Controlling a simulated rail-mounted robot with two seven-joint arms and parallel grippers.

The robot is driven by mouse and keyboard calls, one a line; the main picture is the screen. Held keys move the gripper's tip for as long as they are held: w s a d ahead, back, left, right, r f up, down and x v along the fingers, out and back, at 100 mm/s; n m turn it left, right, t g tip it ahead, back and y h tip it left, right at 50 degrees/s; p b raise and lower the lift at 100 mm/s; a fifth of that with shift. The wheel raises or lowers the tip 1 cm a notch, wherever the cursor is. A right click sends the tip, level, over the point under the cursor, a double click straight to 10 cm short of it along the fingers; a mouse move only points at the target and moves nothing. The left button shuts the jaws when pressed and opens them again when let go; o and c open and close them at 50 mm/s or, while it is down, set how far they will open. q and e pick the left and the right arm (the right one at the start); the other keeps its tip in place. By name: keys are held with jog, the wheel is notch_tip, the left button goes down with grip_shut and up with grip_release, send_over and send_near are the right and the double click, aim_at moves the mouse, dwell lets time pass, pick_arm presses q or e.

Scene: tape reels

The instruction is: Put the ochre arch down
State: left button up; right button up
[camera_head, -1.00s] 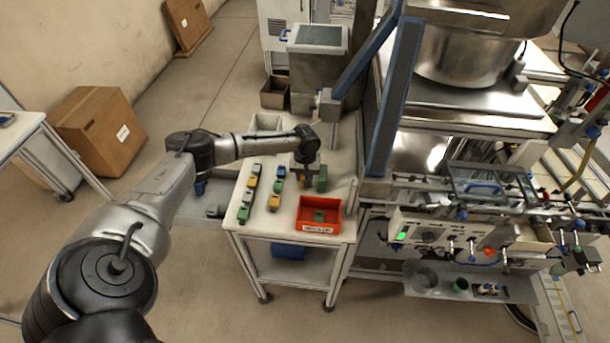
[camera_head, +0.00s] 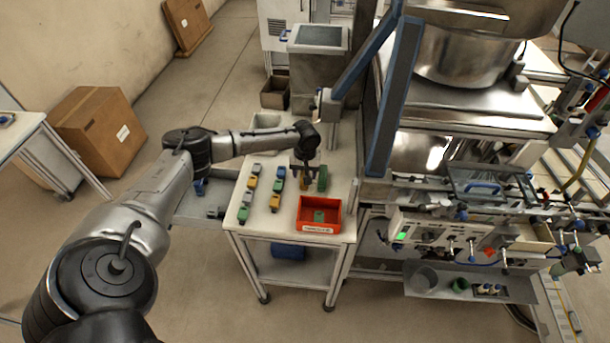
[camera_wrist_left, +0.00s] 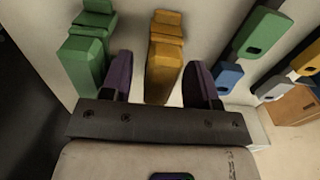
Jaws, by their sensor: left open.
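The ochre arch (camera_head: 304,184) stands on the white table, just left of a green block (camera_head: 322,178) in the head view. In the left wrist view the ochre arch (camera_wrist_left: 163,62) lies between the two purple fingers, with a gap on each side. My left gripper (camera_head: 304,168) is open above and around the arch's near end. The same gripper shows in the wrist view (camera_wrist_left: 158,80). The green block (camera_wrist_left: 88,50) is just outside one finger there. The arch's underside is hidden. My right gripper is not in view.
A red bin (camera_head: 319,228) with a green piece inside sits at the table's front right. Two rows of coloured pieces, one with a yellow piece (camera_head: 274,202), lie left of the arch. A grey bin (camera_head: 266,121) is at the back. Machinery borders the table's right.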

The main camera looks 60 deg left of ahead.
pick_arm(q)
notch_tip(320, 180, up, 9)
jog(key=shift+f, duration=0.1)
jog(key=shift+r, duration=0.9)
